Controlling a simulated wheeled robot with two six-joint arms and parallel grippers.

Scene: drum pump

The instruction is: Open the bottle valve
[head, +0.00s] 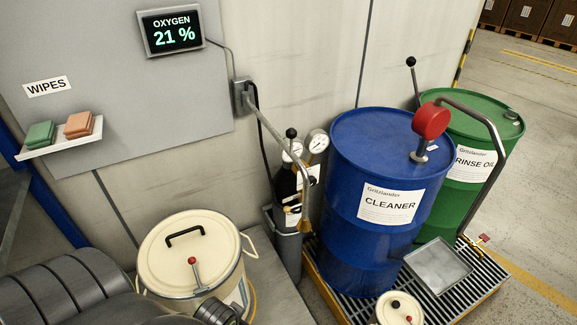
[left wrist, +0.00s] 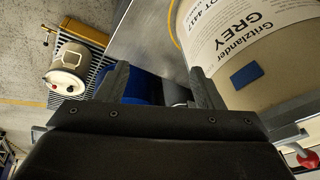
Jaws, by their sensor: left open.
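The dark gas bottle (head: 287,185) stands upright by the wall, left of the blue drum. A black ball-shaped knob (head: 291,132) is at its top, beside two round white gauges (head: 317,141). The valve's exact position cannot be told. My left arm comes in at the bottom left of the head view, well short of the bottle. In the left wrist view my left gripper (left wrist: 161,78) is open with nothing held between its fingers. It is near the cream pail, which is labelled GREY (left wrist: 250,40). My right gripper is not in view.
A cream pail (head: 190,248) with a red-knobbed lever stands in front of the bottle. A blue CLEANER drum (head: 375,240) and green drum (head: 495,135) stand on a grating (head: 335,277). A bent metal pipe (head: 275,130) hangs over the bottle. An oxygen display reads 21 % (head: 171,31).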

